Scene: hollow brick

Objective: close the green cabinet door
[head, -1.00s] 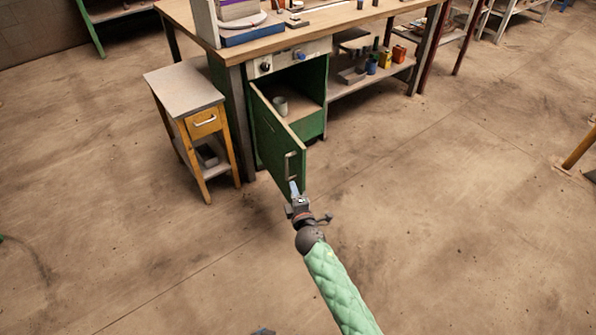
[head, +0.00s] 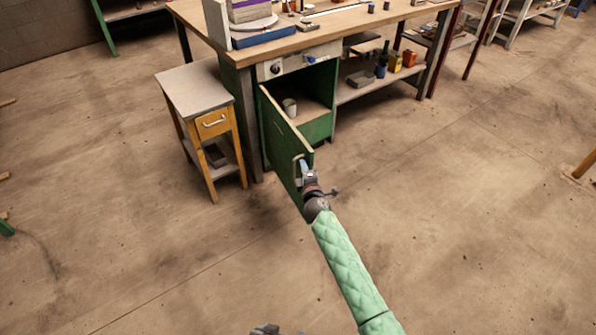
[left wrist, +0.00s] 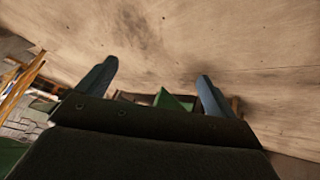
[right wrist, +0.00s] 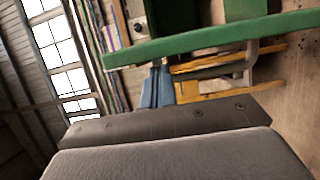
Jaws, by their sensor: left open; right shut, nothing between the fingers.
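The green cabinet door (head: 283,137) stands wide open under the workbench, swung out toward me, with a grey handle near its free edge. My right gripper (head: 304,167) is shut and empty at the door's free edge, close beside the handle; I cannot tell whether it touches. In the right wrist view the shut fingers (right wrist: 157,88) are next to the green door edge (right wrist: 220,38), with the handle (right wrist: 215,70) to their right. My left gripper (left wrist: 155,80) is open and empty, apart from the door. The open cabinet (head: 315,105) holds a light cup (head: 290,107).
A small table with a yellow drawer (head: 212,123) stands left of the cabinet. The wooden workbench top (head: 300,38) is above the cabinet. A lower shelf with several small containers (head: 395,63) is to the right. The floor in front is clear.

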